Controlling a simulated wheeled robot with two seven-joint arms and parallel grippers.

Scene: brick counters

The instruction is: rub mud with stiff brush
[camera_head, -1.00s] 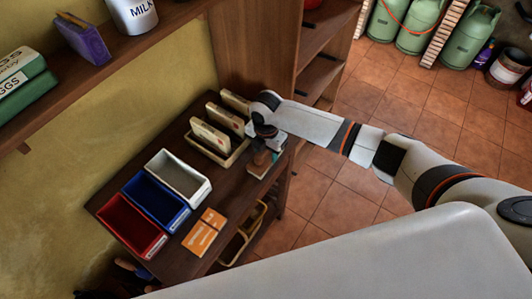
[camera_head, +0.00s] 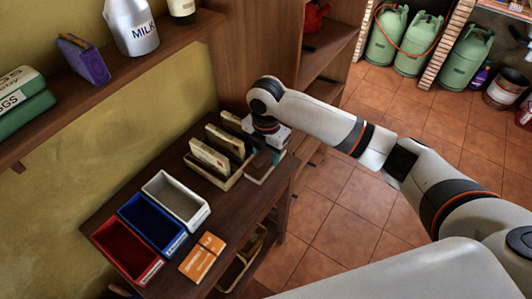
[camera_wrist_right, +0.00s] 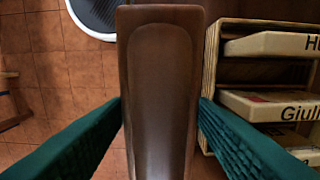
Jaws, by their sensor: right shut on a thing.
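In the right wrist view, a long brown wooden piece with a shallow recess, seemingly the brush's back (camera_wrist_right: 160,60), stands between the green fingers of my right gripper (camera_wrist_right: 161,105), which are shut on its sides. Its bristles are hidden. In the head view my right gripper (camera_head: 266,148) points down at the table's far right corner, beside the card rack. A small brown-topped block with a pale edge (camera_head: 258,172) shows just below it; I cannot tell whether this is the brush or something under it. No mud can be made out. My left gripper is out of view.
On the dark table (camera_head: 222,224) are a wooden rack of upright cards (camera_head: 208,156), white (camera_head: 183,193), blue (camera_head: 151,222) and red (camera_head: 122,250) bins and orange cards (camera_head: 202,257). A shelf (camera_head: 100,90) overhangs behind. Tiled floor lies to the right.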

